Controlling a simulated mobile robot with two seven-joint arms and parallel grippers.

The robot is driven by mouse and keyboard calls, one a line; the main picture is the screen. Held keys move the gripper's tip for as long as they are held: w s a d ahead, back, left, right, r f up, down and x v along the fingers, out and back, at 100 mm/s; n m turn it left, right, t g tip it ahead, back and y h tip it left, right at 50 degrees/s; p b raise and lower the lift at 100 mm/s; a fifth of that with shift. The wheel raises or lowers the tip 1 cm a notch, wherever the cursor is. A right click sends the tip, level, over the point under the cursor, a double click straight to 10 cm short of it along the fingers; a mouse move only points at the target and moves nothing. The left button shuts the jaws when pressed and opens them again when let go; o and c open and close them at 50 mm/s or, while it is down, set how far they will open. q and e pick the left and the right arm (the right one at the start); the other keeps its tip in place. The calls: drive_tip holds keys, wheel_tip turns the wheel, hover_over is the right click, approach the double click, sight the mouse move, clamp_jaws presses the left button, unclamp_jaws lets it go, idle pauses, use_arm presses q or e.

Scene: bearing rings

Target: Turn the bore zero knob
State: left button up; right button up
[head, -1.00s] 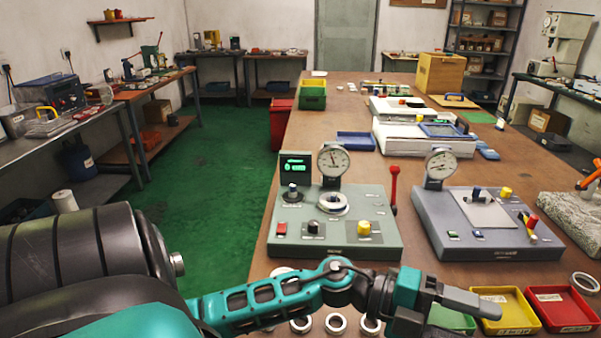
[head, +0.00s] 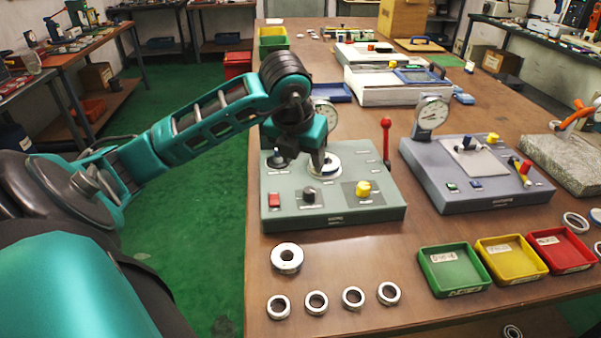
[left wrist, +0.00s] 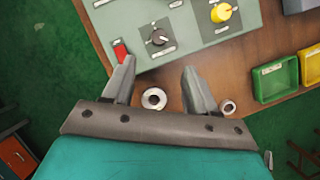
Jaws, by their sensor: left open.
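The grey-green gauge panel (head: 334,212) stands on the bench with a dial gauge at its back. It carries a black knob (head: 308,194), a yellow knob (head: 363,189), a red button (head: 274,200) and a dark knob (head: 279,160) at back left. I cannot read which is the bore zero knob. My left gripper (head: 317,166) points down over the panel beside the seated ring (head: 325,169), partly hiding the gauge. My right gripper is out of view.
Several loose rings (head: 287,258) lie in front of the panel. Green (head: 427,261), yellow (head: 484,249) and red (head: 539,238) trays stand to the right. A red-topped lever (head: 386,140) rises at the panel's right side. A second gauge panel (head: 470,197) stands further right.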

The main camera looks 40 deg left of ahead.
sight(310, 190)
use_arm(q)
drive_tip(key=x, duration=1.3)
drive_tip(key=shift+r, duration=0.1)
drive_tip(key=shift+a, duration=0.1)
drive_tip(key=c, duration=1)
